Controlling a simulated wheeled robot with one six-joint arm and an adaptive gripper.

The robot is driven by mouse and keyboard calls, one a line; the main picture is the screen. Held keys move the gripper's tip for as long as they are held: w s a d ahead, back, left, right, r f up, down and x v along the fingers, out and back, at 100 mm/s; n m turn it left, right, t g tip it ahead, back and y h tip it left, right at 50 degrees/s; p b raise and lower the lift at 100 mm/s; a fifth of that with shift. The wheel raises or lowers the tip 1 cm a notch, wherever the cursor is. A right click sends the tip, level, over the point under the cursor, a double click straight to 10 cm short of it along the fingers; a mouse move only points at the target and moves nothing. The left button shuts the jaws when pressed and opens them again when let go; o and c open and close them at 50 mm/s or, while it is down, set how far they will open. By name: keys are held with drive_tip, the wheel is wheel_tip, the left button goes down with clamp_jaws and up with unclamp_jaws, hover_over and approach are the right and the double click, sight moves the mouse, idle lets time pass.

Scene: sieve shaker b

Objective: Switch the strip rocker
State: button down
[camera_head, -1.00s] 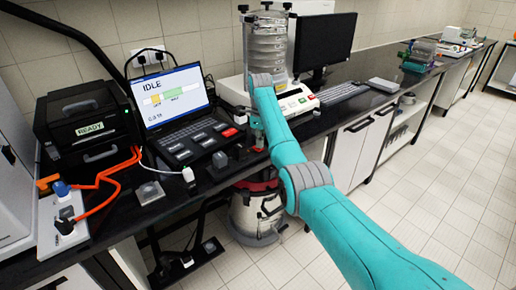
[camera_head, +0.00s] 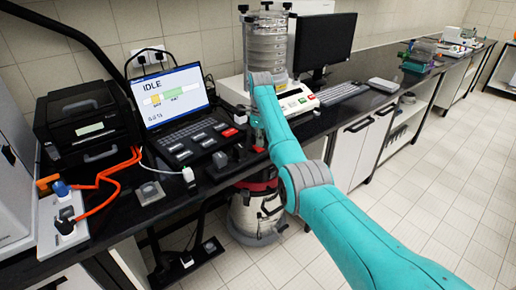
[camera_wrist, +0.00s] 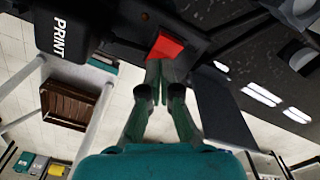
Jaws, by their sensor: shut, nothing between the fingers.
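A red rocker (camera_wrist: 165,47) shows in the wrist view, set in a dark surface. My gripper (camera_wrist: 157,68) is shut, with its fingertips at the near edge of the red rocker; I cannot tell whether they press on it. Nothing shows between the fingers. In the head view my gripper is mostly hidden behind my arm, near the bench's front edge. A dark block with a plug-like piece (camera_head: 220,160) sits on the bench left of it.
A laptop (camera_head: 173,97) reads IDLE behind a dark key panel (camera_head: 194,142). A black printer (camera_head: 88,124) and orange cables (camera_head: 105,178) stand left. A sieve shaker (camera_head: 267,45) stands behind my arm. A large PRINT label (camera_wrist: 60,37) is close at left in the wrist view.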

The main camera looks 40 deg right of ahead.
sight(260, 149)
drive_tip(key=shift+r, duration=2.8)
drive_tip(key=shift+s, duration=0.1)
